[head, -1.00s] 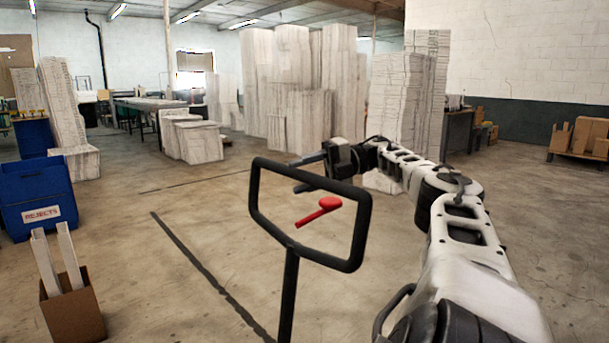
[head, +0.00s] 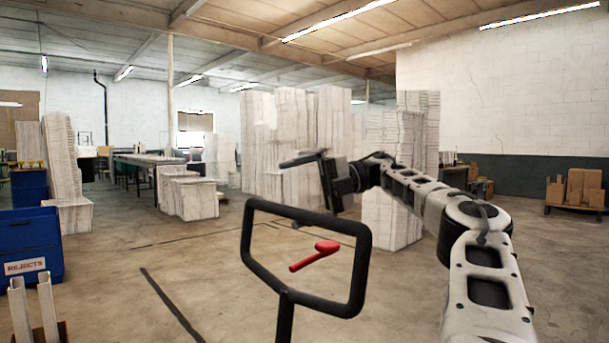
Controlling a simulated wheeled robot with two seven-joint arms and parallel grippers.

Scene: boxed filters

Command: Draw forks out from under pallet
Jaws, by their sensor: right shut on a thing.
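A black looped handle (head: 365,262) with a red lever (head: 315,256) inside it stands upright in the front centre of the head view. Its shaft runs down out of the picture. My right gripper (head: 300,190) is at the top bar of the loop, shut on the handle, with one dark finger above the bar. The other finger is mostly hidden behind the bar. My left gripper is out of view. The forks and the pallet under which they lie are not in view.
A blue bin labelled REJECTS (head: 28,250) stands at the left, with a box of white strips (head: 48,310) before it. Tall white stacks (head: 290,140) stand behind the handle. A cart of brown boxes (head: 578,190) is at the far right. The middle floor is clear.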

